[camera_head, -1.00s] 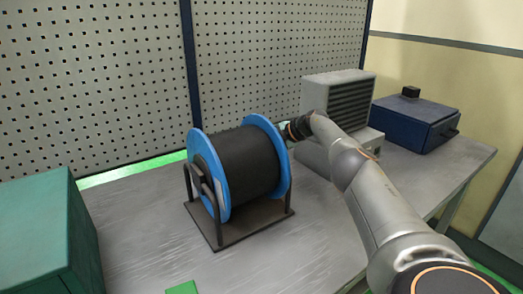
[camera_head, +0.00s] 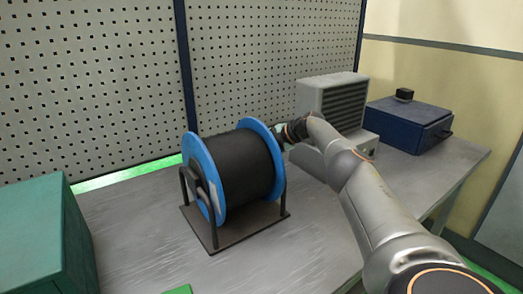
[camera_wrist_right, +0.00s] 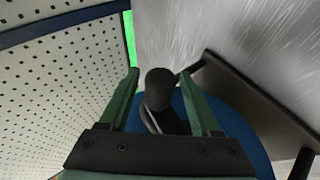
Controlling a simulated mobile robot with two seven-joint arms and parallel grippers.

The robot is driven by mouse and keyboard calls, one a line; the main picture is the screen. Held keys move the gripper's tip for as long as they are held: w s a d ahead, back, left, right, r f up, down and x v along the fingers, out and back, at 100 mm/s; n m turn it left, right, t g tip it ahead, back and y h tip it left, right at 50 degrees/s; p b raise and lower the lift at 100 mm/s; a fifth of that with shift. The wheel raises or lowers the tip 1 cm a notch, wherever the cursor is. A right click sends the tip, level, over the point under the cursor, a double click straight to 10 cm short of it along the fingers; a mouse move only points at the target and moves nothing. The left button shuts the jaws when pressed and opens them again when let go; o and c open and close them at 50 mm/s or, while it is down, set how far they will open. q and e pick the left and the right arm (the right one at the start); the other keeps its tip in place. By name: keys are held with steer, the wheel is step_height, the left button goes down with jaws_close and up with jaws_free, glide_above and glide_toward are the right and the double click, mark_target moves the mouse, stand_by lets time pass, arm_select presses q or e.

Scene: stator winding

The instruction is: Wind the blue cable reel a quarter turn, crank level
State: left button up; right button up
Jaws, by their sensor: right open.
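The blue cable reel (camera_head: 205,178) stands on a dark frame on the workbench, wound with black cable between two blue flanges. My right gripper (camera_head: 284,133) is at the reel's right side in the head view, its fingers mostly hidden there. In the right wrist view, my right gripper (camera_wrist_right: 159,78) is open, with one green finger on each side of the black crank knob (camera_wrist_right: 160,88). I see a gap beside the knob, so the fingers look apart from it. The blue flange (camera_wrist_right: 237,128) lies behind the fingers. The crank's angle is hard to tell. My left gripper is not in view.
A grey louvred unit (camera_head: 318,100) stands close behind my right arm. A dark blue box (camera_head: 405,122) sits farther right. A teal box (camera_head: 40,235) is at the left. A perforated wall (camera_head: 90,80) rises behind the bench (camera_head: 130,225). The bench front is mostly clear.

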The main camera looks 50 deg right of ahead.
steer(key=shift+s+d+r+p, duration=0.1)
steer(key=shift+r+p, duration=0.15)
steer(key=shift+p, duration=0.15)
steer(key=p+v, duration=0.2)
steer(key=p, duration=0.1)
steer(key=shift+s+r, duration=0.1)
steer(key=shift+r, duration=0.05)
steer(key=v, duration=0.9)
steer(key=shift+s, duration=0.45)
